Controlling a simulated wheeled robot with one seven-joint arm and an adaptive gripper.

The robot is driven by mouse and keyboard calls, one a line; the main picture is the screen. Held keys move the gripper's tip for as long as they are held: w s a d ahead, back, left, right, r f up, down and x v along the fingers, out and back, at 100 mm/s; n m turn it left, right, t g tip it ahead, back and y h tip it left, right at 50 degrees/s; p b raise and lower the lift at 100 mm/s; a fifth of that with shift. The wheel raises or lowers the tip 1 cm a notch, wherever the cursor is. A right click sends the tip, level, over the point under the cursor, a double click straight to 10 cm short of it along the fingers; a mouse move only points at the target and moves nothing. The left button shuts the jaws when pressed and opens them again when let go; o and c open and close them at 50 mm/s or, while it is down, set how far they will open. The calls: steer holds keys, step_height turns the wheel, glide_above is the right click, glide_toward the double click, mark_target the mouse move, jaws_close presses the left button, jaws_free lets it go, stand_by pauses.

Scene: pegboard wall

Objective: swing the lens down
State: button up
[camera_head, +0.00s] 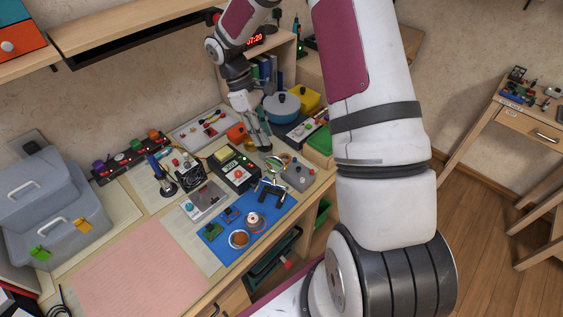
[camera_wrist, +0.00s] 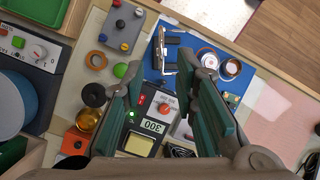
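The lens (camera_head: 274,163) is a small round glass in a frame, raised above a dark stand (camera_head: 271,190) on the blue mat (camera_head: 262,213). In the wrist view the stand and lens frame (camera_wrist: 161,45) show near the top centre, seen from above; the lens glass is hard to make out there. My gripper (camera_head: 260,146) hangs above the bench, behind and slightly left of the lens, apart from it. In the wrist view my gripper (camera_wrist: 158,65) has its two green-padded fingers spread, with nothing held between them.
A meter with a display (camera_head: 233,168) stands left of the lens. A grey box with knobs (camera_head: 299,176) is close on its right. A copper-coloured coil (camera_head: 256,221) and small boards lie on the mat. A blue pot (camera_head: 282,106) stands behind. The pink mat (camera_head: 140,270) is clear.

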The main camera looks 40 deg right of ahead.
mark_target(278, 172)
steer(key=p+x, duration=0.2)
steer(key=x, duration=1)
steer(key=shift+r, duration=0.1)
steer(key=shift+c, duration=0.6)
jaws_close()
